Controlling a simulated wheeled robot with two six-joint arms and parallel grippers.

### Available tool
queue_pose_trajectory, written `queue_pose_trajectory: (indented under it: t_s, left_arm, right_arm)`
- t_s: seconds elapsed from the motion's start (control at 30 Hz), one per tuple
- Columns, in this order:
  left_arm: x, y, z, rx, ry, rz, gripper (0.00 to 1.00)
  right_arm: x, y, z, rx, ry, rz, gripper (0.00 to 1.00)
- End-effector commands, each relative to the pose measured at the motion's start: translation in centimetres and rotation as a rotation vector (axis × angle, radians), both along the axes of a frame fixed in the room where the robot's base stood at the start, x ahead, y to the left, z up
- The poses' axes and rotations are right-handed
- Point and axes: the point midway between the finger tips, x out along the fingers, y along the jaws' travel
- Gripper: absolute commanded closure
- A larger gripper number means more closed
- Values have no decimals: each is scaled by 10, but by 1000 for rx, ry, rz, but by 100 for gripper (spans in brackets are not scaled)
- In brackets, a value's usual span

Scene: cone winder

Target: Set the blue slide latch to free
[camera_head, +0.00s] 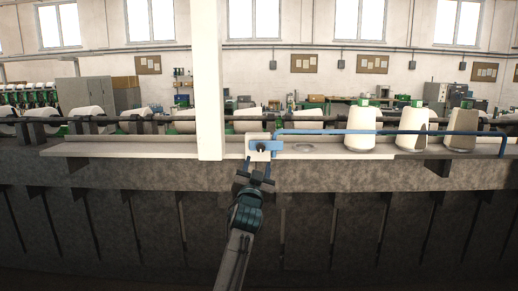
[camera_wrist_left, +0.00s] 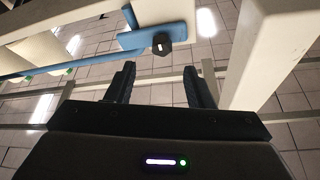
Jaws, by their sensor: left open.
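The blue slide latch (camera_head: 273,146) sits on a small pale plate at the ledge, just right of the white post. It has a dark knob (camera_head: 261,148) at its left part. In the left wrist view the latch (camera_wrist_left: 150,14) shows at the top, with its dark six-sided knob (camera_wrist_left: 161,44) ahead of the fingers. My left gripper (camera_head: 257,168) is open and empty, just below and in front of the latch. In the left wrist view its two fingers (camera_wrist_left: 160,75) stand apart, with the knob beyond the gap, not between them. My right gripper is out of view.
A blue rail (camera_head: 390,132) runs right from the latch, in front of several pale cones (camera_head: 360,130) on the ledge (camera_head: 120,150). The white post (camera_head: 208,80) rises close to the left of the latch. The ledge farther left is clear.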

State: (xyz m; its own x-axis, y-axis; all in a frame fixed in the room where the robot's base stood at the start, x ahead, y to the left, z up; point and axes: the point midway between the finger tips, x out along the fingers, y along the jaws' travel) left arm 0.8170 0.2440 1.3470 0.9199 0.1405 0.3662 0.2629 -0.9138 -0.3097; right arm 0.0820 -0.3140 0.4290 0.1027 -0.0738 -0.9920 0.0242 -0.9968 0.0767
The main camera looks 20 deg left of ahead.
Motion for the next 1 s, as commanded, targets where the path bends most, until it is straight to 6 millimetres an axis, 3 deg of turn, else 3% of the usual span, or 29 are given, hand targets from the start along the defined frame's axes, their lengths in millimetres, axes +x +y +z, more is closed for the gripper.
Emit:
queue_pose_trajectory:
  t_s: [0.13,0.4,0.6,0.87,1.0]
  left_arm:
    - [27,5,15,3,2,1,52]
    - [62,10,24,2,2,0,52]
    - [71,11,28,0,2,-1,52]
    - [72,11,28,1,1,0,52]
    - [72,11,28,1,1,0,76]
  right_arm:
    - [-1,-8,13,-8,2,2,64]
    - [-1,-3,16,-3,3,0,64]
    - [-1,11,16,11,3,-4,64]
    - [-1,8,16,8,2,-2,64]
    - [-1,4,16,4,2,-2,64]
